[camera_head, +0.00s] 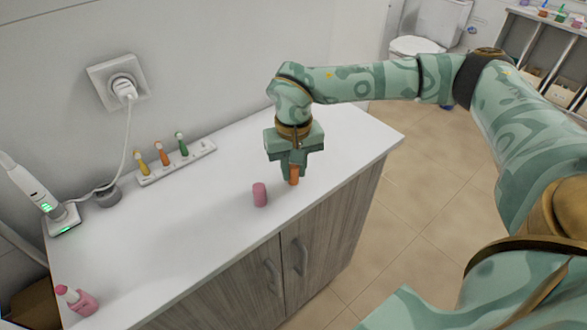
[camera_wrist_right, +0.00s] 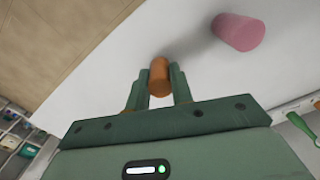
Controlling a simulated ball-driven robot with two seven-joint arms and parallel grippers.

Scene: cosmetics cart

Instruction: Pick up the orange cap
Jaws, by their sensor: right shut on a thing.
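The orange cap (camera_head: 294,175) is a small cylinder near the right end of the white counter. My right gripper (camera_head: 293,170) comes down over it from above and is shut on it. In the right wrist view the orange cap (camera_wrist_right: 159,77) sits between the two green fingers of my right gripper (camera_wrist_right: 160,84). The cap looks upright and at or just above the counter; I cannot tell whether it touches. My left gripper is not in view.
A pink cap (camera_head: 260,194) stands just left of the orange one. A white holder (camera_head: 197,160) with yellow, orange and green applicators lies along the wall. The counter's middle is clear.

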